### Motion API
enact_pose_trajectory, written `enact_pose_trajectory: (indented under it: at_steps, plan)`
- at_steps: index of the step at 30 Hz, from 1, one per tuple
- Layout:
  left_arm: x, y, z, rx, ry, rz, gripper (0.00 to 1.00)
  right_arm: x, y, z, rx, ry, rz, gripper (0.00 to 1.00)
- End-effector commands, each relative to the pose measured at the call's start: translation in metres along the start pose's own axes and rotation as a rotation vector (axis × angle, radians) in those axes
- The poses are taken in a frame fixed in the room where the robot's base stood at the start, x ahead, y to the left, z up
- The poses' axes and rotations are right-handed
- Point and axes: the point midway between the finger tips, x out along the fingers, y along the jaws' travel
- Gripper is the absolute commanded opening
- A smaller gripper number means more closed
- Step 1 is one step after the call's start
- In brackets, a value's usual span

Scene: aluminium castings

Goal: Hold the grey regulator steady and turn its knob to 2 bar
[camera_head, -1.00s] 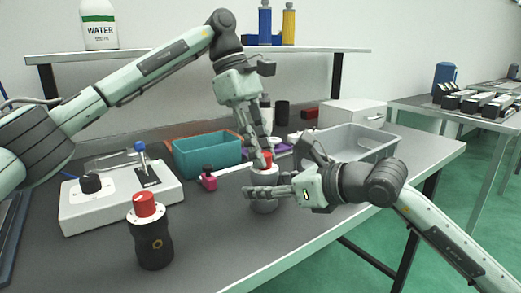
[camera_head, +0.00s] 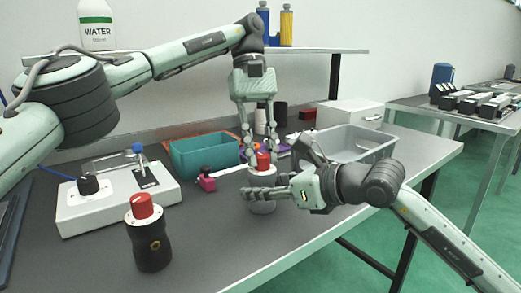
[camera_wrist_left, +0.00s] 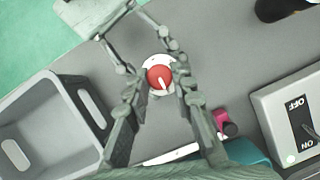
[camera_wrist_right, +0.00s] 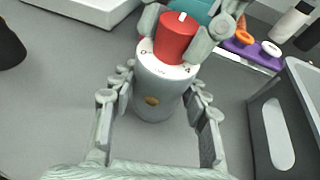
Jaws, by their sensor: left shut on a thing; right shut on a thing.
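The grey regulator (camera_head: 263,208) stands upright on the table, with a white scale ring and a red knob (camera_head: 263,160) on top. My right gripper (camera_head: 264,191) is shut around its body from the right; the body shows between the fingers in the right wrist view (camera_wrist_right: 158,97). My left gripper (camera_head: 256,156) comes from above and is shut on the red knob, which lies between its fingers in the left wrist view (camera_wrist_left: 159,77). The knob's white pointer line shows there, towards the picture's bottom. The scale figures are too small or covered to read.
A dark regulator with a red knob (camera_head: 152,245) stands at the front left. A white switch box (camera_head: 115,203) is behind it. A teal bin (camera_head: 205,157), a small pink-and-black item (camera_head: 207,180) and a grey crate (camera_head: 375,152) stand around the grey regulator.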

Motion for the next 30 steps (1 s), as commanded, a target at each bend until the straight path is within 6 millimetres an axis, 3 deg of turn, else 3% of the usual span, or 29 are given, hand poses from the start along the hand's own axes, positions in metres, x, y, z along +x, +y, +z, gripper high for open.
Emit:
enact_pose_trajectory:
  at_steps: [16, 17, 21, 30]
  plan:
    - [0.0002, 0.0001, -0.0001, 0.023, -0.001, -0.009, 0.00, 0.0003, -0.0003, -0.0006, 0.001, 0.001, 0.000, 0.06]
    - [0.0002, 0.0000, -0.0001, 0.023, -0.001, -0.009, 0.26, 0.0003, -0.0003, -0.0006, 0.001, 0.001, 0.000, 0.06]
    - [0.0001, 0.0000, -0.0001, 0.022, -0.001, -0.009, 0.43, 0.0003, -0.0003, -0.0005, 0.001, 0.001, 0.000, 0.06]
    - [-0.0001, 0.0000, -0.0002, 0.022, 0.000, -0.008, 0.45, 0.0003, -0.0003, -0.0004, 0.001, 0.001, 0.000, 0.06]
